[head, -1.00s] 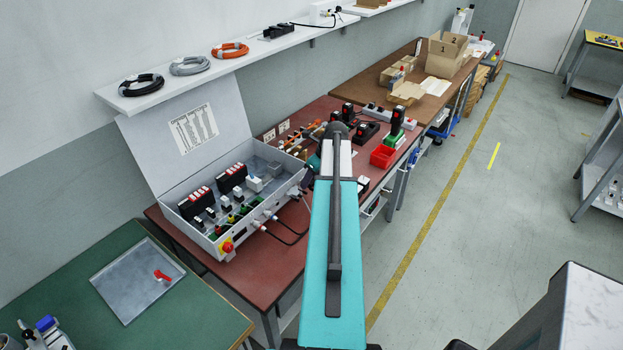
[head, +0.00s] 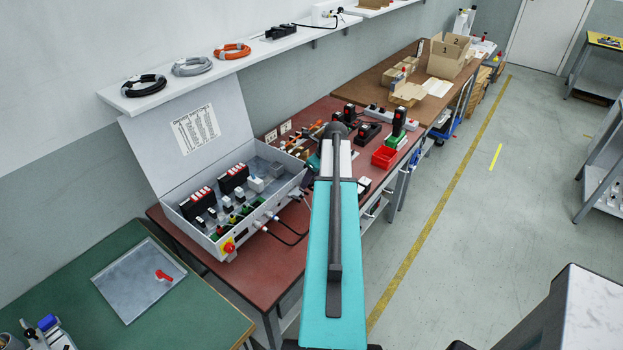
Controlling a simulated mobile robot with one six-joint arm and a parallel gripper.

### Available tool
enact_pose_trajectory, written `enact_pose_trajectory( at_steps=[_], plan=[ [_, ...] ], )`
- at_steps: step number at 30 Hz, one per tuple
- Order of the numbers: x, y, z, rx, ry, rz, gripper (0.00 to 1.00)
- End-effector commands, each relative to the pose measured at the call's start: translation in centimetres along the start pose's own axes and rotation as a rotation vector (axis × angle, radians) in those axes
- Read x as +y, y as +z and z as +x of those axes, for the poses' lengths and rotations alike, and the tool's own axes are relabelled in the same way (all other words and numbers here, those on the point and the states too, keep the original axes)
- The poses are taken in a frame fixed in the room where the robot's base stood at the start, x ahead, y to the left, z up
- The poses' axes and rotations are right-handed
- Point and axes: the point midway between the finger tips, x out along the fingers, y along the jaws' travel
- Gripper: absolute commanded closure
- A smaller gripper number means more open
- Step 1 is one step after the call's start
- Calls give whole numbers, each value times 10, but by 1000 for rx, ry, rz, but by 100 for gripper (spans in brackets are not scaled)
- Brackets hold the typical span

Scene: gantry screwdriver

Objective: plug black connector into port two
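An open grey control box (head: 243,238) stands on the red-brown bench, its lid raised against the wall. Its front wall carries a red and yellow rotary switch (head: 228,247) and small plugs or ports. Black cables (head: 285,239) run from the front wall onto the bench and loop back near the box's right end. I cannot tell which cable end is the black connector or which port is number two; they are too small to read. My teal arm (head: 328,240) reaches out to the right of the box.
Red-brown bench (head: 232,281) has free room before the box. Right of my arm are a red bin (head: 384,157) and a cordless screwdriver (head: 398,122). A shelf (head: 155,99) with cable coils hangs above. A green table (head: 190,312) with a metal tray (head: 122,288) stands front left.

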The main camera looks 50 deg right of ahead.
Motion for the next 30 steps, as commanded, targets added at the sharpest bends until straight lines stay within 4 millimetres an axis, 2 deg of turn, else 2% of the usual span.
enact_pose_trajectory(
  at_steps=[11, 12, 16, 30],
  plan=[
    [0, 2, 1, -1, 0, 0, 84],
    [0, 2, 1, -1, 0, 0, 55],
    [0, 2, 1, -1, 0, 0, 35],
    [2, 2, 1, 2, 6, -1, 35]
  ],
)
